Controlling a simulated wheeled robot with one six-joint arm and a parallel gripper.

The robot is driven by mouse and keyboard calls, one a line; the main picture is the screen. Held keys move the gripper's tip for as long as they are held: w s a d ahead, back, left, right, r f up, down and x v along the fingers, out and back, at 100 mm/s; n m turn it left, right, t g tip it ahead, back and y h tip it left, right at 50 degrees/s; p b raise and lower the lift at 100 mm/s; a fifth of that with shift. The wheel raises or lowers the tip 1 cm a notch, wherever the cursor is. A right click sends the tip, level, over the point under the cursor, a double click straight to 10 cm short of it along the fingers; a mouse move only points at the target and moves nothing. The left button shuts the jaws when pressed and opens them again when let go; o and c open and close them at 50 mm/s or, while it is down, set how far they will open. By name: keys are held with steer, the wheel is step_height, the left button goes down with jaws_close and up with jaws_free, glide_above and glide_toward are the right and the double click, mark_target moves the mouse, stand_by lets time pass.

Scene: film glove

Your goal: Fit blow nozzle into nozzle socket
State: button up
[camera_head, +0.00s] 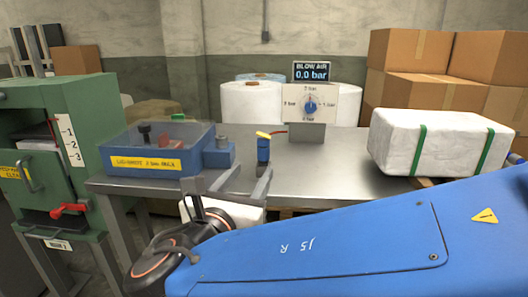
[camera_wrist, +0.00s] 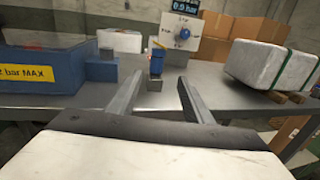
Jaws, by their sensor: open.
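A small upright blue piece with a yellow top (camera_head: 264,148), which looks like the blow nozzle, stands on the metal table. In the wrist view the blue piece (camera_wrist: 157,62) stands above a small grey block, straight ahead. My gripper (camera_head: 253,169) is open and empty. Its two grey fingers point toward the blue piece, and in the wrist view my gripper (camera_wrist: 161,77) frames it from the near side, apparently without touching. A blue block with a grey round top (camera_head: 221,156) stands to the left; I cannot tell whether it is the nozzle socket.
A blue box with a yellow label (camera_head: 155,162) stands left on the table (camera_head: 330,155). A white strapped bale (camera_head: 438,143) lies right. A green cabinet (camera_head: 85,125) stands far left.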

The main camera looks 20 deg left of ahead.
mark_target(265, 154)
steer(key=w, duration=1.1)
steer(key=shift+a, duration=0.2)
steer(key=shift+w+a+f, duration=0.1)
steer(key=shift+w+a, duration=0.05)
steer(key=shift+w, duration=0.75)
steer(key=shift+w+a+f, duration=0.1)
steer(key=shift+w+a, duration=0.1)
steer(key=shift+w, duration=0.7)
steer(key=shift+w+a, duration=0.15)
steer(key=shift+w, duration=0.75)
jaws_close()
steer(key=shift+r, duration=0.15)
